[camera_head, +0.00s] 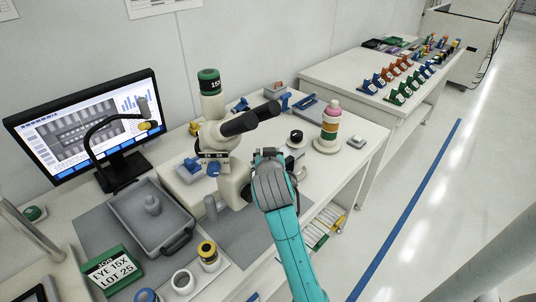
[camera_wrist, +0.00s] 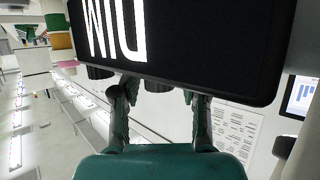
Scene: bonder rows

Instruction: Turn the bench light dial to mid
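No dial shows clearly enough to be sure it is the bench light dial. A small black knob on a pale round base (camera_head: 296,137) stands on the bench, right of the microscope. My gripper (camera_head: 268,158) is beside the microscope, fingertips hidden from the head camera. In the wrist view my gripper (camera_wrist: 160,94) has its two fingers apart, with dark rounded parts near their tips. A large black plate (camera_wrist: 210,40) with upside-down, cut-off white letters fills the top of the wrist view. I cannot tell what it belongs to or whether a finger touches anything.
The microscope (camera_head: 240,190) stands close left of my arm. A ring stack (camera_head: 330,125) stands at the right of the bench. A grey tray (camera_head: 118,203), a monitor (camera_head: 85,130) and a green lot sign (camera_head: 112,270) are at the left.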

